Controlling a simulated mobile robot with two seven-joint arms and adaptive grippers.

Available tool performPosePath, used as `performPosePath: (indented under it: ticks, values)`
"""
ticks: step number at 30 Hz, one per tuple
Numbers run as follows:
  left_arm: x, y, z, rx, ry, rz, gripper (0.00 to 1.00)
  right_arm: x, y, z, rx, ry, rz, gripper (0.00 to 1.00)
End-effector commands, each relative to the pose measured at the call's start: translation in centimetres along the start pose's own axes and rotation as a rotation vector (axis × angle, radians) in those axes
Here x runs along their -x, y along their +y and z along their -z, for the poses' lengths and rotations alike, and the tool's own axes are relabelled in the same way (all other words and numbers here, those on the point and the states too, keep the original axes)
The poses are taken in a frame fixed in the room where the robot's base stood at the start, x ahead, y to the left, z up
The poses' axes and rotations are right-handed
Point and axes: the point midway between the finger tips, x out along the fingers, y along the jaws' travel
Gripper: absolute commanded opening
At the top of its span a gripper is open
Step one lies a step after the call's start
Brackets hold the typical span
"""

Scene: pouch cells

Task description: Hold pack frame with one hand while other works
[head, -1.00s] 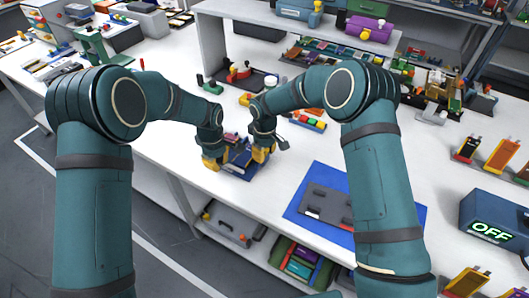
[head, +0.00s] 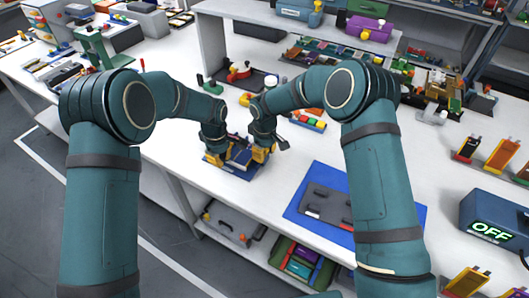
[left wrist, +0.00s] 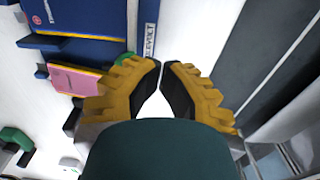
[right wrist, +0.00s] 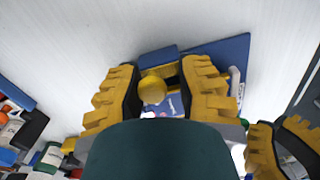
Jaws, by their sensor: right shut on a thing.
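The blue pack frame (head: 240,174) lies on the white bench between my two grippers. In the left wrist view the frame (left wrist: 95,22) fills the upper left, with a pink pouch cell (left wrist: 76,80) at it. My right gripper (head: 262,152) is at the frame's right side. In the right wrist view its fingers close around a yellow knob (right wrist: 152,90) at the frame; the exact contact is hidden. My left gripper (head: 214,158) is at the frame's left end. In the left wrist view its fingertips (left wrist: 161,64) are close together with a narrow gap, beside the frame.
A blue mat (head: 299,207) with a grey plate (head: 325,203) lies to the right. A blue box reading OFF (head: 490,232) and cell stands are further right. A dark tray with a red item (head: 238,76) is behind. The bench's front edge is close to the frame.

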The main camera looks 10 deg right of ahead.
Motion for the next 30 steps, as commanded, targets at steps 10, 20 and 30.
performPosePath:
  ticks: [10, 20, 30]
  values:
    - [-0.1, 1.0, 0.0, -0.001, 0.000, 0.000, 0.00, -0.5, -0.1, -0.3, 0.001, -0.009, 0.004, 0.00]
    - [-0.1, 1.9, 0.0, -0.001, 0.000, -0.002, 0.00, -0.5, -0.1, -0.3, 0.001, -0.009, 0.004, 0.00]
    - [-0.2, 2.9, -0.1, -0.001, -0.001, -0.001, 0.00, -0.5, -0.1, -0.3, 0.001, -0.008, 0.004, 0.00]
